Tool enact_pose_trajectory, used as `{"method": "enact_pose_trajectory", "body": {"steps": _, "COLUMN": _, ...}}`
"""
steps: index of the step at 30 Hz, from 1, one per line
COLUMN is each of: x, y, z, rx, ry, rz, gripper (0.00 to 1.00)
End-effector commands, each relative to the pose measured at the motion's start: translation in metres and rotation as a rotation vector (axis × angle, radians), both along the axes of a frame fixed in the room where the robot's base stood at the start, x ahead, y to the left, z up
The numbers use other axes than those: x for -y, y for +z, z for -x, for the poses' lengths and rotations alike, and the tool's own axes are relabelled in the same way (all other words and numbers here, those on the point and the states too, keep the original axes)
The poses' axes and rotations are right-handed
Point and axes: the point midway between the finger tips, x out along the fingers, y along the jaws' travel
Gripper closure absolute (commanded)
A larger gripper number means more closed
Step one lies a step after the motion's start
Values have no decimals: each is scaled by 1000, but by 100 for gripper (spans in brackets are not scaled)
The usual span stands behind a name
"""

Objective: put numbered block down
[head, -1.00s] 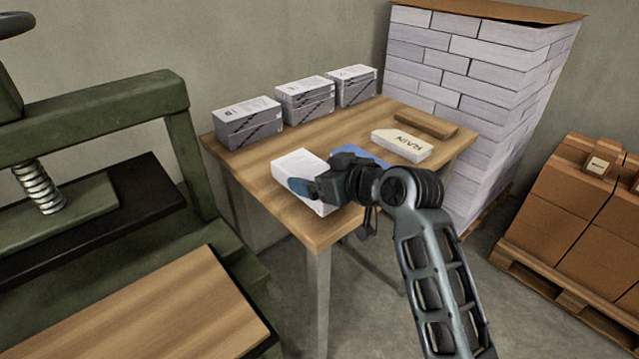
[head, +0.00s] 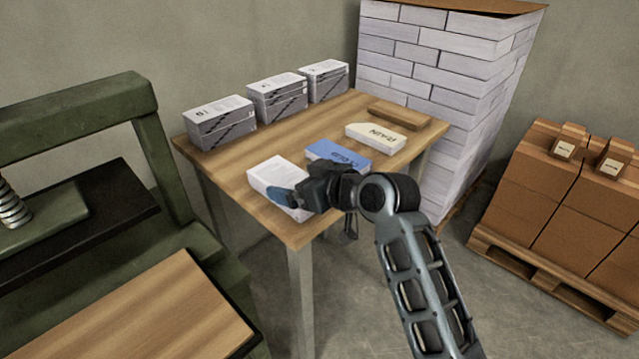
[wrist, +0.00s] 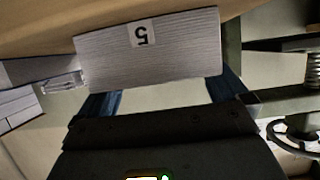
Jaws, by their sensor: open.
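The numbered block (head: 268,174) is a white block lying on the wooden table (head: 237,205) near its front corner. In the wrist view the block (wrist: 150,62) shows a label with a "5", seen upside down. My gripper (head: 291,197) is at the block's front right side and hides part of it in the head view. In the wrist view my gripper (wrist: 162,92) is open, with its two blue fingertips at the block's near edge. I cannot tell whether they touch it.
A blue block (head: 340,154), a white block marked RAIN (head: 376,137) and a brown bar (head: 397,115) lie to the right. Three grey-and-white stacks (head: 277,98) line the back edge. A green press (head: 160,160) stands left, a tall paper stack (head: 430,60) behind.

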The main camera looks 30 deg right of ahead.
Motion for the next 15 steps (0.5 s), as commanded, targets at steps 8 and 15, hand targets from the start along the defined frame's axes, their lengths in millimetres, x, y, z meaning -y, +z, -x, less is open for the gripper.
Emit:
{"method": "enact_pose_trajectory", "body": {"steps": 8, "x": 17, "y": 20, "z": 50, "rx": 1, "ry": -1, "rz": 2, "gripper": 0}}
{"method": "enact_pose_trajectory", "body": {"steps": 15, "x": 28, "y": 36, "z": 84, "rx": -1, "ry": -1, "rz": 1, "gripper": 0}}
